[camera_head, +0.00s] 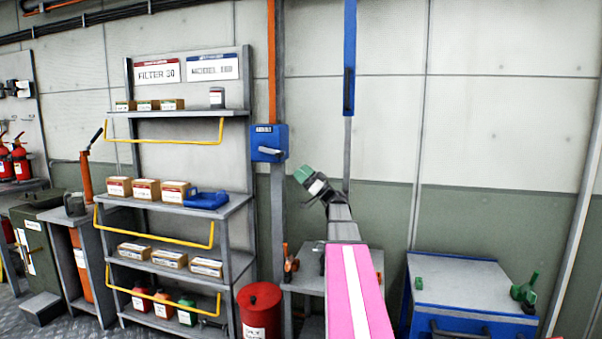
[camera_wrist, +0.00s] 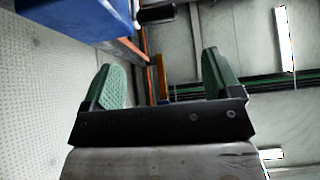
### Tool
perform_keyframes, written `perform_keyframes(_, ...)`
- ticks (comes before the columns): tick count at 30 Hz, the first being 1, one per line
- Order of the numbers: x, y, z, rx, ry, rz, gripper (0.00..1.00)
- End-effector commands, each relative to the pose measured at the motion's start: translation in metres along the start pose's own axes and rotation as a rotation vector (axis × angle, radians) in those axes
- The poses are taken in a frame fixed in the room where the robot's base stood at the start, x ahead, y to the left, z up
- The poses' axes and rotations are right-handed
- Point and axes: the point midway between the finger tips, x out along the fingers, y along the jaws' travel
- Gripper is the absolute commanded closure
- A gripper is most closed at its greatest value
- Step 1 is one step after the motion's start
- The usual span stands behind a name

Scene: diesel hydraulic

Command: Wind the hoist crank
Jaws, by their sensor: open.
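The blue hoist box (camera_head: 268,138) is fixed to an upright post beside an orange strip on the wall. A small dark part, perhaps the crank, shows on its front; its shape is too small to tell. My gripper (camera_head: 303,175) is to the right of the box and a little lower, apart from it. In the wrist view my gripper (camera_wrist: 163,80) has its two green fingers spread with nothing between them. A blue box (camera_wrist: 75,14), likely the hoist box, fills the upper left there, and a dark piece (camera_wrist: 157,14) sticks out on its right.
A shelf rack (camera_head: 180,201) with boxes and yellow bars stands left. A red drum (camera_head: 260,305) is below the hoist box. A small bench (camera_head: 308,282) with an orange tool is under my arm. The wall between is clear.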

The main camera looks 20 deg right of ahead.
Motion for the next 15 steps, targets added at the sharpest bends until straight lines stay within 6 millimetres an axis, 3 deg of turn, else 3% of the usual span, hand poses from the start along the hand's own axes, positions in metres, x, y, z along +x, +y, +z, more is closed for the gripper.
perform_keyframes(1, 0.000, 0.000, 0.000, 0.000, 0.000, 0.000, 0.16)
perform_keyframes(2, 0.000, 0.000, 0.000, 0.000, 0.000, 0.000, 0.22)
perform_keyframes(9, 0.017, -0.001, -0.011, -0.004, -0.103, -0.047, 1.00)
perform_keyframes(15, 0.044, -0.004, -0.036, -0.005, -0.373, -0.119, 1.00)
